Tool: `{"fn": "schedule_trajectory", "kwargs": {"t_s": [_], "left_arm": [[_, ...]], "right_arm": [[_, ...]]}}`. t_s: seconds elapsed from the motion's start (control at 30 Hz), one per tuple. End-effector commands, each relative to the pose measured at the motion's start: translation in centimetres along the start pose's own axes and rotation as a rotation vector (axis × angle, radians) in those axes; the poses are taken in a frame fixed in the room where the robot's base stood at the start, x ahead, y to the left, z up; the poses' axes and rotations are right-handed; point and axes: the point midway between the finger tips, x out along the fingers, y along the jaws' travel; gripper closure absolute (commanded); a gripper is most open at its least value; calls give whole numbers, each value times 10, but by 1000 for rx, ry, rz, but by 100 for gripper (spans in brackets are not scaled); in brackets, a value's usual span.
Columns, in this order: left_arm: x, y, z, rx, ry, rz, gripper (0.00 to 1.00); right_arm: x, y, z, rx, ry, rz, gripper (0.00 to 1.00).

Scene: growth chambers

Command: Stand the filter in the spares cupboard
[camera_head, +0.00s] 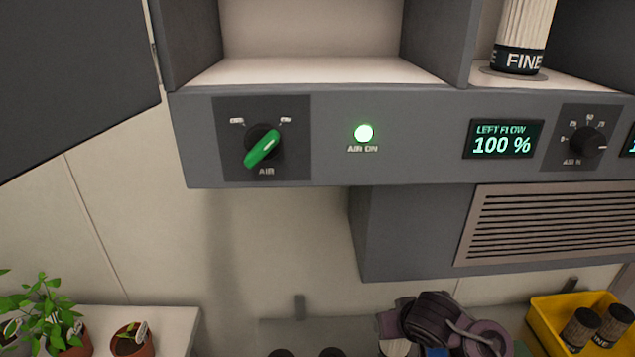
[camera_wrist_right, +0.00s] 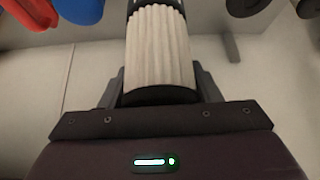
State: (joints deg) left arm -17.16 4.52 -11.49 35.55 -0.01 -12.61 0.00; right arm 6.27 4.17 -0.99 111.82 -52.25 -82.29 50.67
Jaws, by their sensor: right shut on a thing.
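In the right wrist view a pleated cream filter (camera_wrist_right: 160,50) with dark end caps sits between the fingers of my right gripper (camera_wrist_right: 162,85), which is shut on it. In the head view my right arm shows at the bottom, below the cabinet. A small cream piece beside it may be the held filter, mostly cut off by the frame edge. Another filter (camera_head: 524,30), marked FINE, stands upright in a compartment at the upper right. An empty open compartment (camera_head: 310,70) is at the upper middle. I cannot tell which compartment is the spares cupboard. My left gripper is not in view.
A dark open door (camera_head: 70,80) hangs at the left. The panel has a green air knob (camera_head: 263,148), a lit green lamp (camera_head: 364,133) and a display reading 100 %. A vented box (camera_head: 415,235) juts below. A yellow crate (camera_head: 555,325) holds dark-capped cylinders. Potted plants stand lower left.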

Motion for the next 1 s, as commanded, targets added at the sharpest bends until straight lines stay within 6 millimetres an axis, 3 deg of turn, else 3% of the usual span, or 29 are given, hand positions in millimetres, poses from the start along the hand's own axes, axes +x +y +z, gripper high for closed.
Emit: {"fn": "schedule_trajectory", "kwargs": {"t_s": [0.17,0.4,0.5,1.0], "left_arm": [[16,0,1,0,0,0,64],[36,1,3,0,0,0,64],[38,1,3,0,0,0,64],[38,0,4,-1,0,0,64]], "right_arm": [[-27,8,7,154,4,103,70],[-78,17,34,400,6,262,70],[-91,18,44,460,4,299,70],[-99,17,49,496,0,316,70]]}}
